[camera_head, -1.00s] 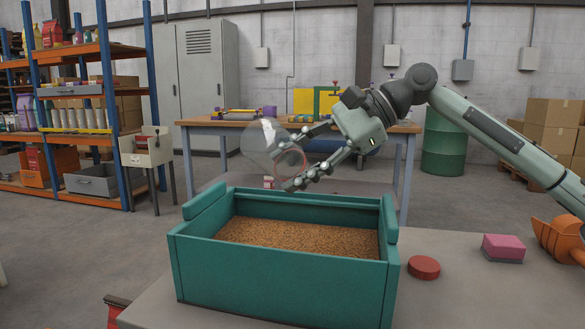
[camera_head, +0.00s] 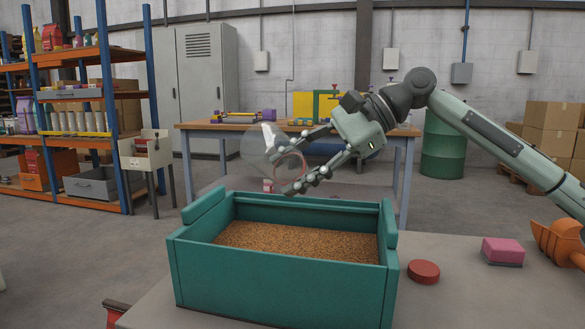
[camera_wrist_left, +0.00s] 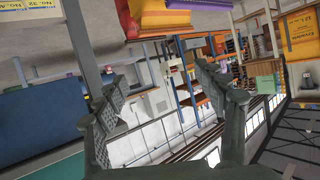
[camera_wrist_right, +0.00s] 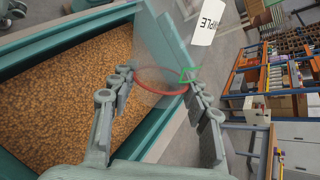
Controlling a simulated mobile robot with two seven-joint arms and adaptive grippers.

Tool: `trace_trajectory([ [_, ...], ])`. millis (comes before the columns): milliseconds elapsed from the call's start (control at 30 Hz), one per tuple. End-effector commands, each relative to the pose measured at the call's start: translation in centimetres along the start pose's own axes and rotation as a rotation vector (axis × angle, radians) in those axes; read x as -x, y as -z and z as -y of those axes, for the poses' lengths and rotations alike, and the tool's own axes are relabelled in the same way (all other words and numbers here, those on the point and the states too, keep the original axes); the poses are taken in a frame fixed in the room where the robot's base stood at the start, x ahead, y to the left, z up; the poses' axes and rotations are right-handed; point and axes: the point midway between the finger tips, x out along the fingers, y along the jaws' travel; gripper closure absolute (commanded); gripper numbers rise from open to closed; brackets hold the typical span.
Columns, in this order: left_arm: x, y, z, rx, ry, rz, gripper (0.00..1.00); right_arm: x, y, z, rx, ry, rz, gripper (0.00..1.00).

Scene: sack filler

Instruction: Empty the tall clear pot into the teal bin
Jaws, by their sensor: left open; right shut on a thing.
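The tall clear pot (camera_head: 262,142) is held above the back of the teal bin (camera_head: 270,276), tilted over on its side. It is see-through, with a red ring and a white tag; the tag's print shows in the right wrist view. My right gripper (camera_head: 293,163) is shut on the pot (camera_wrist_right: 165,65), one finger on each side of it. I see no grain inside the pot. The bin holds a wide layer of brown grain (camera_head: 300,241). My left gripper (camera_wrist_left: 165,85) is open and empty in the left wrist view; it is not in the head view.
On the bin's table, a red round lid (camera_head: 423,271), a pink block (camera_head: 503,251) and an orange scoop (camera_head: 556,243) lie to the right of the bin. A wooden workbench (camera_head: 215,127) stands behind.

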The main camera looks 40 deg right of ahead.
Motion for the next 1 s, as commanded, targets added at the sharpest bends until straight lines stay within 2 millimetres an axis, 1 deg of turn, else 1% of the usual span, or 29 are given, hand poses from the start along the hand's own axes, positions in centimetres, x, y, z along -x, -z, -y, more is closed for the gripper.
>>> trace_trajectory([
  [167,0.7,-3.0,1.6,-0.010,0.034,0.152,0.29,0.3,-0.3,0.2,0.026,0.001,-0.026,0.99],
  [367,2.0,-6.5,3.4,-0.016,0.073,0.323,0.29,0.4,-0.5,0.4,0.055,0.000,-0.053,0.99],
  [500,3.3,-8.7,4.6,-0.016,0.100,0.438,0.29,0.5,-0.5,0.5,0.073,0.000,-0.072,0.99],
  [667,5.1,-11.0,5.9,-0.014,0.131,0.567,0.29,0.5,-0.6,0.5,0.095,0.000,-0.095,0.99],
  [933,9.0,-14.3,8.0,-0.001,0.184,0.782,0.29,0.7,-0.8,0.7,0.132,0.000,-0.131,0.99],
  [1000,8.7,-15.6,8.2,0.005,0.184,0.826,0.29,1.1,-1.2,1.0,0.161,-0.001,-0.162,0.99],
])
